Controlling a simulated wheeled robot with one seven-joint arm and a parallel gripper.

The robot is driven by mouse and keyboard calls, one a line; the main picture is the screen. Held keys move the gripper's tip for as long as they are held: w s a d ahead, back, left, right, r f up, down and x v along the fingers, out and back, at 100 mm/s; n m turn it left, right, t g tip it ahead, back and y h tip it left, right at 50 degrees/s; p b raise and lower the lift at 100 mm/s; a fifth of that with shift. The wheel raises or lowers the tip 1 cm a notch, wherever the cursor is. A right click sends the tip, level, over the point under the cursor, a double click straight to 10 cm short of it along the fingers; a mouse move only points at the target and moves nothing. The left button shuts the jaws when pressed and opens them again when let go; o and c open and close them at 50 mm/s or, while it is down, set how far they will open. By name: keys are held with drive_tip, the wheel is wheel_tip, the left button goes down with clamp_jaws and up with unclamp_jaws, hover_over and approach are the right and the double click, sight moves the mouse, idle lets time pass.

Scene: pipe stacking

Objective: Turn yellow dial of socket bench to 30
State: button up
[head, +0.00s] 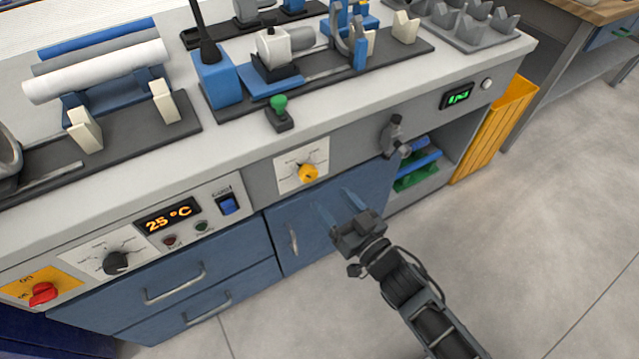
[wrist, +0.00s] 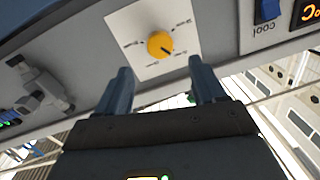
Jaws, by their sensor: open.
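The yellow dial (head: 308,174) sits on a white plate (head: 290,181) on the bench's front panel. In the wrist view the dial (wrist: 160,44) shows between and beyond my fingertips, with its dark pointer mark towards the lower right of that picture. Small scale marks ring it, but the numbers are too small to read. My gripper (head: 332,198) is open and empty, in front of the blue cabinet door, below and to the right of the dial. In the wrist view my gripper (wrist: 160,68) has a finger on each side; neither touches the dial.
The blue door handle (head: 293,240) is left of my gripper. A dark grey valve-like fitting (head: 393,135) sticks out right of the dial. Left are a 25 °C display (head: 168,215), a black knob (head: 116,262) and a red switch (head: 43,293).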

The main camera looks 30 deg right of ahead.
sight(311, 177)
drive_tip(key=w, duration=0.8)
drive_tip(key=shift+a, duration=0.3)
drive_tip(key=c, duration=1.1)
